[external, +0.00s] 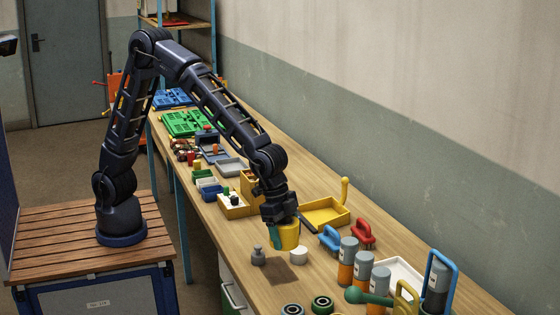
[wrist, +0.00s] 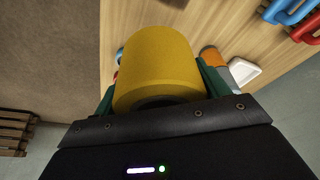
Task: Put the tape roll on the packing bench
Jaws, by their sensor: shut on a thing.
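A yellow tape roll (external: 289,236) is held in my gripper (external: 283,232) above the wooden packing bench (external: 327,265). In the wrist view the yellow roll (wrist: 158,62) fills the space between the two green fingers of my gripper (wrist: 155,85), and a dark hollow shows at its near end. The fingers are shut on its sides. A shadow lies on the bench below it, and the roll looks apart from the wood.
A small grey weight-like piece (external: 258,256) and a white round piece (external: 299,255) stand close below the roll. Two dark rings (external: 322,304) lie nearer the front. Red (external: 363,233) and blue (external: 330,238) handled things, a yellow tray (external: 325,214) and several grey-and-orange cylinders (external: 347,262) stand to the right.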

